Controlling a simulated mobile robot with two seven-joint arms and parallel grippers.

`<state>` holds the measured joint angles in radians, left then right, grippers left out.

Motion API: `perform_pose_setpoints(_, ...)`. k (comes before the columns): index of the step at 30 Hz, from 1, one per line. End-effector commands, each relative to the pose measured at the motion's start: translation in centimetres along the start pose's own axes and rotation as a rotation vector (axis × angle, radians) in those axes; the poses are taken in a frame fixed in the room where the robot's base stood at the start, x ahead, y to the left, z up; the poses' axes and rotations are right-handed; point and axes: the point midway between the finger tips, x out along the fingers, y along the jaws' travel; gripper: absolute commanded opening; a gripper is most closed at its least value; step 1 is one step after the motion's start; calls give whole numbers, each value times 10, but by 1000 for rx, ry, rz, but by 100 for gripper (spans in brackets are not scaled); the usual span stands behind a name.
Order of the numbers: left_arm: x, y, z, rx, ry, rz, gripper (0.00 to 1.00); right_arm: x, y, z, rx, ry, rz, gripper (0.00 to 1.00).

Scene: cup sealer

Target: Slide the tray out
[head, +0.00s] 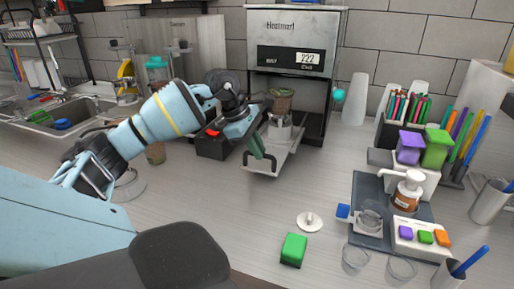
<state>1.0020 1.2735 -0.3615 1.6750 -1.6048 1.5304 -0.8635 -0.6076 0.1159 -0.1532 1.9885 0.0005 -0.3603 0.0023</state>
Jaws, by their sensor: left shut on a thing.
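The cup sealer (292,62) stands against the back wall, a white and black box with a display reading 222. Its pale tray (285,158) sticks out at the front below the box, over the counter. My left gripper (262,152) reaches in from the left and is shut on the front left part of the tray. Its fingers hide the exact contact. My right gripper is not in view.
The counter in front of the tray is clear down to a white round lid-like piece (310,221) and a green block (293,249). A dark station (367,190) with a pump bottle (407,190) stands at right. A sink (75,112) is at left.

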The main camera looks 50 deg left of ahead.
Motion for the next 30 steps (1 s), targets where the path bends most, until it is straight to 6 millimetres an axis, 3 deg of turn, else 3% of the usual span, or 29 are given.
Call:
perform_pose_setpoints(11, 0, 0, 0, 0, -1, 0, 0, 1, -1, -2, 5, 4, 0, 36)
perform_pose_setpoints(12, 0, 0, 0, 0, -1, 0, 14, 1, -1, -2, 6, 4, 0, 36)
perform_pose_setpoints(17, 0, 0, 0, 0, 0, 0, 34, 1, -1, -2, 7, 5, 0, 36)
perform_pose_setpoints(26, -2, 0, 0, 0, 0, 1, 34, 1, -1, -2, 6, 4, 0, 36)
perform_pose_setpoints(30, -14, 1, 0, 0, 0, 4, 34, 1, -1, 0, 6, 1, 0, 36)
